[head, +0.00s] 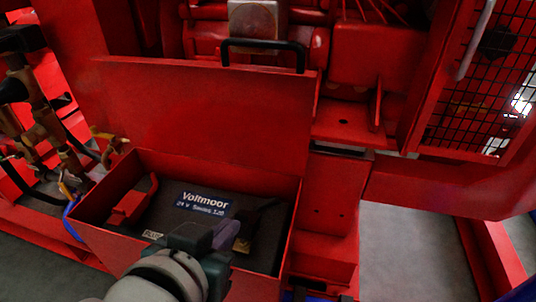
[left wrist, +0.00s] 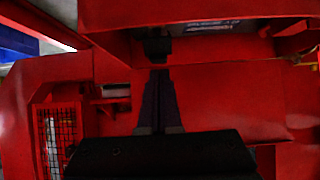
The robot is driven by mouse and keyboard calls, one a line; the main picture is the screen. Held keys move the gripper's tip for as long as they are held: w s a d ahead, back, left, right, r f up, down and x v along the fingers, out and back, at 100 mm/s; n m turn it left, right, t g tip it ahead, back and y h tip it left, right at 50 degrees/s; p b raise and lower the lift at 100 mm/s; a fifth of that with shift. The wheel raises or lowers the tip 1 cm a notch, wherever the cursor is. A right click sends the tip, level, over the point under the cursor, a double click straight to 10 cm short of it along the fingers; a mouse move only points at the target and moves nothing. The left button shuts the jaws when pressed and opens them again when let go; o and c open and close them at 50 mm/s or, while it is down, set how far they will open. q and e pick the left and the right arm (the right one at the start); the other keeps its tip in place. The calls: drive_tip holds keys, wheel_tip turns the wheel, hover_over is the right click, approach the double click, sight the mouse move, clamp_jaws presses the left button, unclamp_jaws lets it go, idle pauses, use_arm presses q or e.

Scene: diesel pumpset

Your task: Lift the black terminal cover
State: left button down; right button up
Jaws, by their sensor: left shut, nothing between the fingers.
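A dark battery (head: 185,222) with a blue Voltmoor label sits in an open red box. A black piece (head: 262,212), which looks like the black terminal cover, lies on its right side near the box wall. A small brass-coloured part (head: 242,244) shows below it. My left gripper (head: 236,226) reaches into the box from the front and is shut and empty, close to the black piece. In the left wrist view its fingertips (left wrist: 159,72) point at a dark block (left wrist: 157,48), apparently the same piece; I cannot tell whether they touch. My right gripper is not in view.
The box's red lid (head: 200,112) stands open behind the battery, with a black handle (head: 262,42) on top. The box's right wall (head: 291,228) is close to my gripper. A red terminal piece (head: 132,205) is at the battery's left. A mesh guard (head: 490,85) stands at the right.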

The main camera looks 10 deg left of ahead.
sight(241, 214)
use_arm(q)
drive_tip(key=shift+b+x, duration=0.85)
drive_tip(key=shift+x, duration=1)
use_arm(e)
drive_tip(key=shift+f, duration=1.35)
use_arm(q)
drive_tip(key=shift+r, duration=0.1)
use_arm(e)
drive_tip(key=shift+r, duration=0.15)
